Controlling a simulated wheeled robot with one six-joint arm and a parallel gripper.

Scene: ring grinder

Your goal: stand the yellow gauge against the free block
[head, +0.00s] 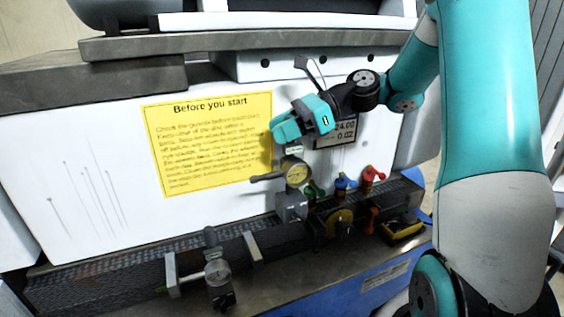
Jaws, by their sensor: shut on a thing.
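The yellow gauge (297,174) has a round yellow dial and a dark stem to the left. It is upright above a grey body (291,206) near the dark rail's back edge. My teal gripper (286,138) is just above the dial, shut on the gauge's top; the fingertips are partly hidden. I cannot tell if the gauge's bottom touches anything. A grey upright block (252,248) stands on the rail, left of and in front of the yellow gauge, apart from it. Another upright block (172,274) is farther left, beside a pale-dialled gauge (217,272).
A black and yellow tool (403,229) lies at right. A white panel with a yellow sign (208,140) rises behind the dark rail (105,280).

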